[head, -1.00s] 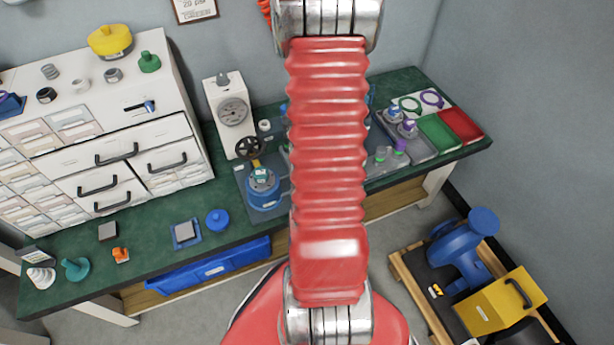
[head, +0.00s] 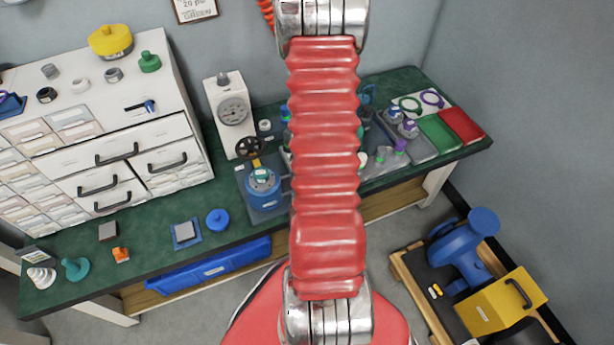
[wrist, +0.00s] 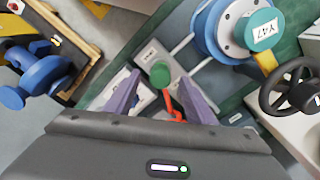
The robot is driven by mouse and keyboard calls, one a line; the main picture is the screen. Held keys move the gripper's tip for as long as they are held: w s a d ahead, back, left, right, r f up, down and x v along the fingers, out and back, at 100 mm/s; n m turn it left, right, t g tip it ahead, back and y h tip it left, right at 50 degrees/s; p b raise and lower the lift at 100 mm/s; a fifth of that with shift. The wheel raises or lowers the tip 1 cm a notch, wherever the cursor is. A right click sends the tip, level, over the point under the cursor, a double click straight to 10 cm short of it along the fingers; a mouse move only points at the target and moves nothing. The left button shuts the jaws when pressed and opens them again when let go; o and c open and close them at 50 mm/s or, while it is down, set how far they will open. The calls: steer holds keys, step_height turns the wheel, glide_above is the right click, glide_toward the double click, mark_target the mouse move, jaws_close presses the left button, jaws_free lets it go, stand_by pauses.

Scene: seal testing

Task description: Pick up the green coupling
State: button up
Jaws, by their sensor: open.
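In the wrist view a round green piece (wrist: 160,73), which looks like the green coupling, shows end-on just ahead of and between my fingertips. My gripper (wrist: 159,82) is open, with one purple-grey finger on each side of it. I cannot tell whether either finger touches it. A red lever-like part (wrist: 171,103) shows just below it between the fingers. In the head view my red arm hides my gripper and part of the bench. Another green piece with a knob (head: 150,62) stands on top of the white cabinet.
A blue flanged fitting with a teal cap (wrist: 262,30) and a black handwheel (wrist: 290,88) are close on the right in the wrist view. A white gauge box (head: 231,112) stands at the bench back. Green (head: 438,133) and red (head: 461,125) trays lie at the right end.

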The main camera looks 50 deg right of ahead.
steer(key=shift+f, duration=1.55)
steer(key=shift+c, duration=0.5)
steer(key=c, duration=1.1)
